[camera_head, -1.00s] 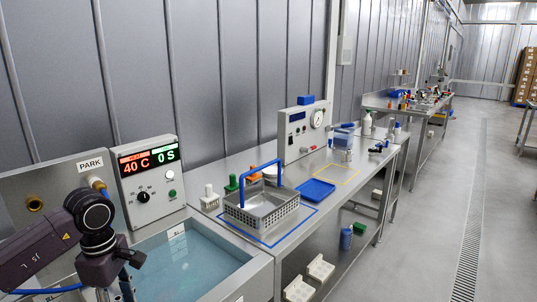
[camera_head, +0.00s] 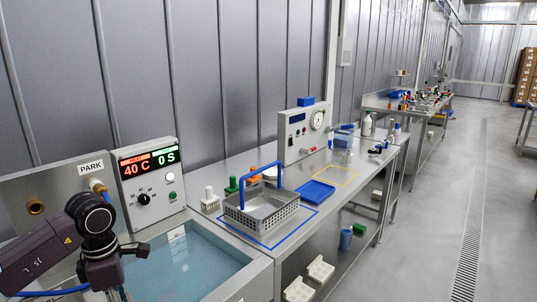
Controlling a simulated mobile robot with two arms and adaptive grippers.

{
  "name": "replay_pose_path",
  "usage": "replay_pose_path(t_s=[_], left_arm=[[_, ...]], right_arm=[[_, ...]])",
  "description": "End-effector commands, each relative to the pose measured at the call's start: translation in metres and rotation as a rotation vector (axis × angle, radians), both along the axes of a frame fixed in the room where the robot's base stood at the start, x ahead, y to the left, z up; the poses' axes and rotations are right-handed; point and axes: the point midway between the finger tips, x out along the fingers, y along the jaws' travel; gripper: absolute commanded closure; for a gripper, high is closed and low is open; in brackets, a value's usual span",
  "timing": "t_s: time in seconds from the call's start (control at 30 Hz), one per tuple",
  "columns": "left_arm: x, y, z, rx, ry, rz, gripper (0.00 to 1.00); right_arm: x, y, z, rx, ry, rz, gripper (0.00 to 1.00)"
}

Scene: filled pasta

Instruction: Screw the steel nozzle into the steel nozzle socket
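My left arm comes in at the lower left, beside a water basin. A small black part at its end, which I take for my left gripper (camera_head: 137,251), is over the basin's near left corner. Its fingers are too small and too hidden to tell whether they are open or shut, or whether they hold anything. I cannot make out the steel nozzle or the steel nozzle socket for certain. My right gripper is out of view.
The water basin (camera_head: 215,285) is in front, with a control box (camera_head: 150,180) reading 40 C and 0 S behind it. Further right on the bench are a mesh basket (camera_head: 262,213) with a blue handle, a blue tray (camera_head: 317,191) and a gauge box (camera_head: 303,135). The aisle floor is clear.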

Motion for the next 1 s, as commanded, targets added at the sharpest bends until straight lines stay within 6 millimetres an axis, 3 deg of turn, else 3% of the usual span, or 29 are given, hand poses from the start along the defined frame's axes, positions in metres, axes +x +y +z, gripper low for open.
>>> replay_pose_path(t_s=[0.03,0.33,0.57,1.0], left_arm=[[0.000,0.000,0.000,0.000,0.000,0.000,0.66],[0.000,0.000,0.000,0.000,0.000,-0.001,0.99],[0.000,0.000,-0.001,0.000,-0.001,-0.112,1.00],[0.000,0.000,-0.001,0.001,-0.002,-0.722,1.00]], right_arm=[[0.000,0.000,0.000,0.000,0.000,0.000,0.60],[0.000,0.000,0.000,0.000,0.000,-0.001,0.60],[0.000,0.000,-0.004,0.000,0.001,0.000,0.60],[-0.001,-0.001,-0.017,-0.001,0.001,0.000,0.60]])
